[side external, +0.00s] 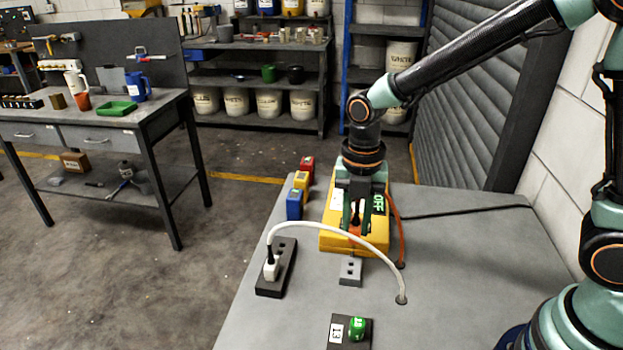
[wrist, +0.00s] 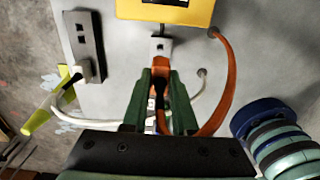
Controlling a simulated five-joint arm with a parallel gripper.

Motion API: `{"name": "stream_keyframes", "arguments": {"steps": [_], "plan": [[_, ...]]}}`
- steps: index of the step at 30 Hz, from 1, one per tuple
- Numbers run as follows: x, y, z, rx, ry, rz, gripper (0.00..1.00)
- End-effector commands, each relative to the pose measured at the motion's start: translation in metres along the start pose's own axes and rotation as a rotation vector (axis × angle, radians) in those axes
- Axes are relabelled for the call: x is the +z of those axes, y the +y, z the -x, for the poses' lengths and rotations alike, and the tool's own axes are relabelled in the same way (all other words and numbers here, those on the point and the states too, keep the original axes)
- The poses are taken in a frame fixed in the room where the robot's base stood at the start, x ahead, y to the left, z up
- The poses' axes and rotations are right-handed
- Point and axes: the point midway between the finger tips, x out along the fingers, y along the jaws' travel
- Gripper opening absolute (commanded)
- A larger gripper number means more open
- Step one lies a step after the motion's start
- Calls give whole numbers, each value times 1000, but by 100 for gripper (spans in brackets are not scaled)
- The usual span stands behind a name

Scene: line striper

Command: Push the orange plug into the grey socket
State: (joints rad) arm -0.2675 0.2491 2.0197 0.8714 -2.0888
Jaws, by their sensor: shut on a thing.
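My gripper (side external: 355,222) points down in front of the yellow box and is shut on the orange plug (side external: 354,231). In the wrist view its green fingers (wrist: 160,75) stand on both sides of the plug (wrist: 161,63), which is partly hidden between them. The plug's orange cable loops to the right and down to the table. The grey socket (side external: 350,271) lies on the table near the yellow box. In the wrist view the socket (wrist: 161,48) is just beyond the fingertips, in line with the plug. I cannot tell whether plug and socket touch.
A yellow box (side external: 335,240) marked OFF stands behind the socket. A black strip (side external: 283,262) at left holds a white plug (side external: 271,267), whose white cable arches past my gripper. Red, yellow and blue blocks (side external: 294,204) stand at the table's left edge. A green knob (side external: 357,328) sits in front.

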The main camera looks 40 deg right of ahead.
Motion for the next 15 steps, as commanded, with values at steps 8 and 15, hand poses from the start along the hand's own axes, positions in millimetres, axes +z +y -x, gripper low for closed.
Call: {"name": "stream_keyframes", "arguments": {"steps": [8, 15], "plan": [[0, -1, -24, -4, 2, 0, 0], [0, 0, -43, -3, 2, 0, 0]]}}
